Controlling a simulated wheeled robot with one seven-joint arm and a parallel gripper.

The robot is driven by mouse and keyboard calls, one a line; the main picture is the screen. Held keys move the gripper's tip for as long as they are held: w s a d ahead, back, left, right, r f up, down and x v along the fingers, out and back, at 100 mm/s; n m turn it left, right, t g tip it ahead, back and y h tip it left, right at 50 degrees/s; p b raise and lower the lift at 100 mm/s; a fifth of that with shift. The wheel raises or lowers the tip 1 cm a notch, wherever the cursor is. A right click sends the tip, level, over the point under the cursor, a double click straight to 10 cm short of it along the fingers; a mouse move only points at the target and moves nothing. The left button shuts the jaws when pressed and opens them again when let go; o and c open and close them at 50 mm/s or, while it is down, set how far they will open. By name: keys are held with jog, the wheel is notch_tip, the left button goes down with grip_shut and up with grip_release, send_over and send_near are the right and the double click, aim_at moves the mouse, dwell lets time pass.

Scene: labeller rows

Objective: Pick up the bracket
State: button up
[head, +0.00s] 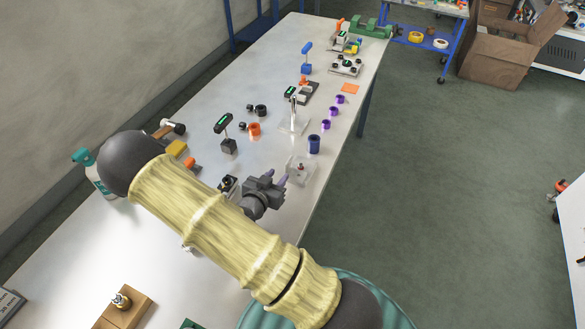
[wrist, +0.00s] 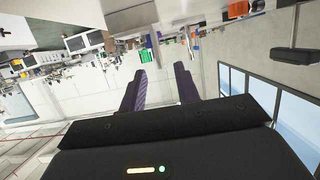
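No piece on the table is clearly recognisable as the bracket. A pale, see-through piece with a flat base and a thin upright (head: 293,123) stands mid-table. A clear plate with a small red part (head: 301,169) lies near the right edge, just beyond my gripper. My gripper (head: 277,177) is above the table, left of that plate in the head view. In the wrist view my gripper (wrist: 159,80) has its two dark purple fingers apart with nothing held between them. My arm hides part of the near table.
The long white table (head: 255,85) holds a dark blue cylinder (head: 314,144), an orange ring (head: 254,129), several purple rings along the right edge and a black stand with a green display (head: 223,123). A spray bottle (head: 95,174) stands left. Open floor (head: 420,170) lies right.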

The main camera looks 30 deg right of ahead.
aim_at(286, 167)
jog(key=shift+p+x, duration=0.3)
jog(key=shift+x, duration=1.3)
jog(key=shift+d, duration=0.1)
jog(key=shift+w+d+p, duration=0.15)
jog(key=shift+d+p, duration=0.05)
jog(key=shift+p, duration=0.1)
jog(key=p+x, duration=0.2)
jog(key=x, duration=0.2)
jog(key=shift+w+d, duration=0.2)
jog(key=shift+d, duration=0.1)
jog(key=shift+c, duration=0.2)
jog(key=shift+r, duration=0.1)
grip_shut()
